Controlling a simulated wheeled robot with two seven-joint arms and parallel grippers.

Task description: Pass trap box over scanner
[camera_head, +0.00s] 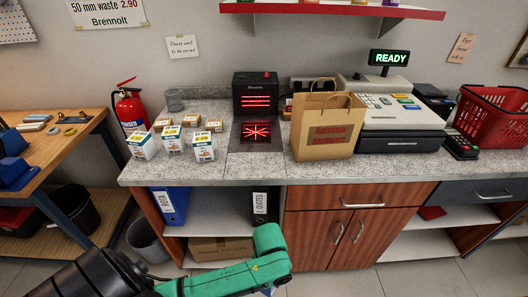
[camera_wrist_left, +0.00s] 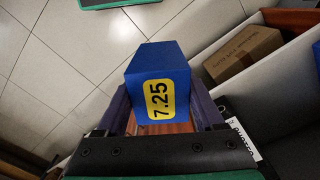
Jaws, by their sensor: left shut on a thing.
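My left gripper (camera_wrist_left: 162,98) is shut on a blue box (camera_wrist_left: 158,70) with a yellow 7.25 label. In the left wrist view the box sits between its two fingers, above the tiled floor. The scanner (camera_head: 255,92) stands on the counter, black with red lit lines. Its scan plate (camera_head: 257,133) lies flat before it, glowing red and clear. Several white and blue boxes (camera_head: 172,139) with price labels stand left of the scanner. My right gripper is not in view.
A paper bag (camera_head: 326,126) stands right of the scan plate, with the cash register (camera_head: 395,112) beyond it. The counter's front edge (camera_head: 230,180) lies between my arm and the scanner. An open shelf (camera_head: 215,212) holds binders and a cardboard box (camera_head: 221,248).

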